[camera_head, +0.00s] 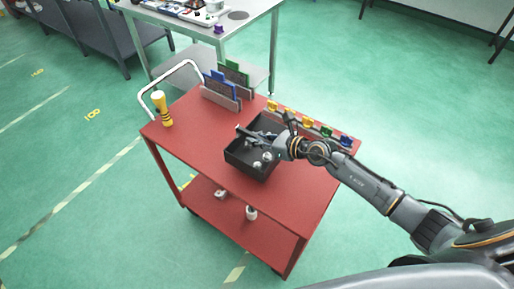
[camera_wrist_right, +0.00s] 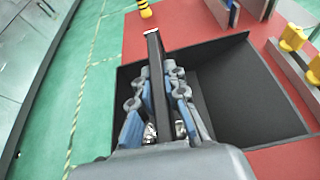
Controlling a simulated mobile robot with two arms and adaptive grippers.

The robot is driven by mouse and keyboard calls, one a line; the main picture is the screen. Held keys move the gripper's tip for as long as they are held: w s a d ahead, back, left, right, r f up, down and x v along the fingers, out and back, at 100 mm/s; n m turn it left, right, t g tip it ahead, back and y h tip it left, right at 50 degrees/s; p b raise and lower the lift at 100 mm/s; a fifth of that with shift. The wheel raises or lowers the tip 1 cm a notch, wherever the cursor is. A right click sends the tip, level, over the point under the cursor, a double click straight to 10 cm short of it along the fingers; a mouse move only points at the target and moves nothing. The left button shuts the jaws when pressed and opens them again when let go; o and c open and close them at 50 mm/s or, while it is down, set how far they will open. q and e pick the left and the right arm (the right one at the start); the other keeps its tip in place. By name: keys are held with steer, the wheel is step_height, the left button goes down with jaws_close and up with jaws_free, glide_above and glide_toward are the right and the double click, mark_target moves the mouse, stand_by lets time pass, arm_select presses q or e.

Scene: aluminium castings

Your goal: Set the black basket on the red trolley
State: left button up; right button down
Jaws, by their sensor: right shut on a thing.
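The black basket (camera_head: 238,161) is at the red trolley's top (camera_head: 190,143), inside its front edge; I cannot tell whether it rests there or hangs just above. Small silvery parts show in it. My right gripper (camera_head: 275,143) reaches in from the right over the basket. In the right wrist view, the right gripper (camera_wrist_right: 156,96) is shut on the basket's black handle bar, and the basket (camera_wrist_right: 245,100) opens out to the right of the fingers. The fingers and wrist hide part of its inside. My left gripper is not in view.
A yellow-and-black striped bottle (camera_head: 161,108) stands at the trolley's left corner. Panels with blue and green tops (camera_head: 222,92) stand at the back. A rack with yellow, green and blue pieces (camera_head: 307,122) lines the right side. The front left top is clear.

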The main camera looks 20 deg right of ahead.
mark_target(257, 154)
steer(key=shift+w+d+f+b, duration=0.15)
steer(key=shift+w+f+b, duration=0.15)
steer(key=shift+w+f, duration=0.2)
steer(key=shift+f+b, duration=0.3)
steer(key=shift+f, duration=1.2)
steer(key=shift+f, duration=0.1)
steer(key=c, duration=1.4)
jaws_free()
steer(key=shift+s+f, duration=0.1)
